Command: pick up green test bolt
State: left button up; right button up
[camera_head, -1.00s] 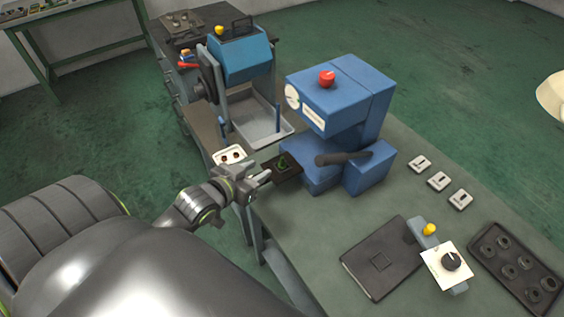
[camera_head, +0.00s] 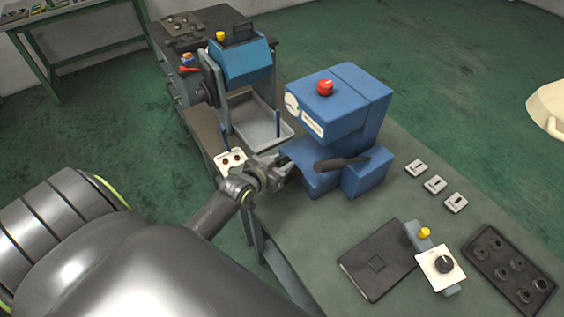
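My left gripper (camera_head: 283,172) reaches in from the left, at the near left side of the blue machine (camera_head: 340,110). Its fingertips are over the spot where the small dark tray lies. The gripper covers most of that tray, and I cannot see the green test bolt now. Whether the fingers are open or shut on something is too small and hidden to tell. My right gripper is not in view.
A white plate with round holes (camera_head: 231,162) lies just left of the gripper. A grey tray (camera_head: 258,122) stands behind it. A black lever (camera_head: 342,163) sticks out close on the right.

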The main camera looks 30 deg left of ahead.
pick_arm(q)
jog(key=shift+x, duration=1.5)
jog(key=shift+s, duration=0.1)
jog(key=shift+c, duration=0.2)
grip_shut()
